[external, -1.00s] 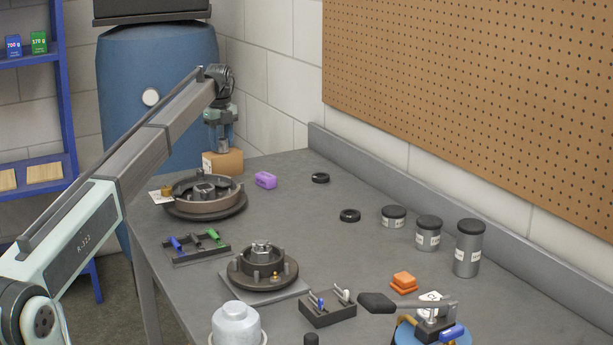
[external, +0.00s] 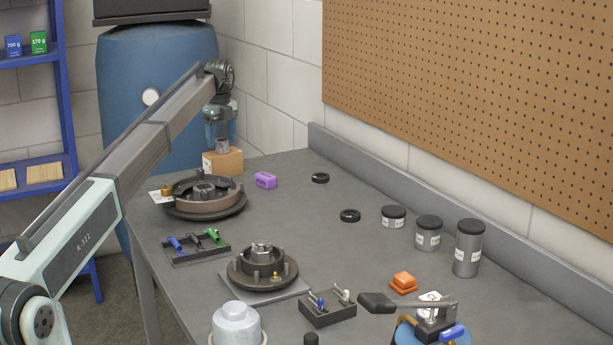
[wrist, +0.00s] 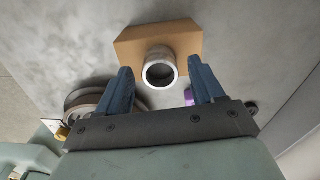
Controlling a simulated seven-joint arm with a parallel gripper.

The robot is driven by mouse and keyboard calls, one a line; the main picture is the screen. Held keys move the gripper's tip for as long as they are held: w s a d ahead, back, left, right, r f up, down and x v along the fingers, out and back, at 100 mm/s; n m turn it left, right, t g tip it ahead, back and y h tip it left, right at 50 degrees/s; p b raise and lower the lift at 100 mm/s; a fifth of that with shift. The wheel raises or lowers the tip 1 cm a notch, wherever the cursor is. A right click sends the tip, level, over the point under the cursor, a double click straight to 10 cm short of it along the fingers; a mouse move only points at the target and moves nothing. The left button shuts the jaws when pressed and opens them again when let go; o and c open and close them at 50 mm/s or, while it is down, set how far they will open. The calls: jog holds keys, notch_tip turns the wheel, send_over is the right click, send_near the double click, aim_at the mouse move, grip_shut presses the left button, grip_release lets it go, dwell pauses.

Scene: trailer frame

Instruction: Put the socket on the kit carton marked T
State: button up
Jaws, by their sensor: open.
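The socket (wrist: 160,70) is a short grey metal cylinder with a dark round bore. In the wrist view it stands upright on the tan carton (wrist: 188,37), near one edge. In the external view the carton (external: 229,161) is at the far corner of the table, with a white label on its side too small to read. My gripper (wrist: 161,68) is open, its blue fingers apart on either side of the socket, with visible gaps. In the external view my gripper (external: 218,130) is just above the carton, and the socket is hard to separate from the fingers.
A round dark housing (external: 203,195) stands close in front of the carton. A purple block (external: 265,180) and black rings (external: 320,178) lie to its right. Labelled jars (external: 428,232) line the back edge.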

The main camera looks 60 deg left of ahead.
aim_at(222, 140)
notch_tip(222, 140, up, 11)
jog(key=shift+f, duration=0.15)
jog(key=shift+o, duration=0.2)
